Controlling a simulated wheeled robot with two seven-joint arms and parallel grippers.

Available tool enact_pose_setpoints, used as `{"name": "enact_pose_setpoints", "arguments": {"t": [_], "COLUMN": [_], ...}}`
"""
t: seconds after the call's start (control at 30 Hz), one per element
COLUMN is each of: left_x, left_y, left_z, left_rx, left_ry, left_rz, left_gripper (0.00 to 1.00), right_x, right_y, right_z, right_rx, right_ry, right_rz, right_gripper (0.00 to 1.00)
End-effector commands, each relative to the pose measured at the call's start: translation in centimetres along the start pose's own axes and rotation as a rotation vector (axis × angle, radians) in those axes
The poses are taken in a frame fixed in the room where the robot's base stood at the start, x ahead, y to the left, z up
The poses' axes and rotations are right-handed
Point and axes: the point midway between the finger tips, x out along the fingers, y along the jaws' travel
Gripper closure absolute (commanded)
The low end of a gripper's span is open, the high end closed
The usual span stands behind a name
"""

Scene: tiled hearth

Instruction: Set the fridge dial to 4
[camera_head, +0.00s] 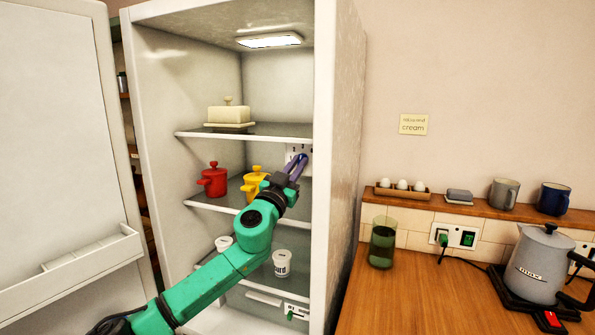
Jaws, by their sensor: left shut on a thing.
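The fridge dial's small white panel (291,152) with dark marks is on the fridge's inner right wall, just below the upper shelf. My left gripper (298,166) reaches into the fridge at this panel and is shut on the dial. Its purple fingers cover the dial's knob, so I cannot read which number it points to. My right gripper is not in view.
The open fridge (343,130) has its door (55,130) swung left. A butter dish (229,115) stands above a red pot (212,180) and a yellow pot (256,180). White tubs (282,263) stand lower. A green glass (382,243) and kettle (540,265) are on the counter.

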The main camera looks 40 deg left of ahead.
Motion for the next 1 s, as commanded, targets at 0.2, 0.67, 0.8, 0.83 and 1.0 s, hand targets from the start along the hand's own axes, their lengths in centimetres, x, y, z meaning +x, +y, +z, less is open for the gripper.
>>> {"name": "enact_pose_setpoints", "arguments": {"t": [0.2,0.67,0.8,0.83,1.0], "left_x": [0.0,0.1,0.1,0.1,0.0], "left_y": [-0.1,-0.3,-0.3,-0.3,-0.3], "left_z": [0.1,-0.1,-0.1,-0.1,0.0], "left_rx": [0.166,0.467,0.513,0.520,0.542], "left_ry": [-0.001,-0.004,-0.003,-0.003,-0.003], "left_rz": [0.069,0.194,0.213,0.216,0.225], "left_gripper": [1.00,1.00,1.00,1.00,1.00], "right_x": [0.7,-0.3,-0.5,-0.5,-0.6], "right_y": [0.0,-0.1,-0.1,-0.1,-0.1], "right_z": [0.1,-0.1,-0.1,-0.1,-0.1], "right_rx": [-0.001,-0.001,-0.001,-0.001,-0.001], "right_ry": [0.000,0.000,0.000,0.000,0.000], "right_rz": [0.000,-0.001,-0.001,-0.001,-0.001], "right_gripper": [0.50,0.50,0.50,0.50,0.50]}}
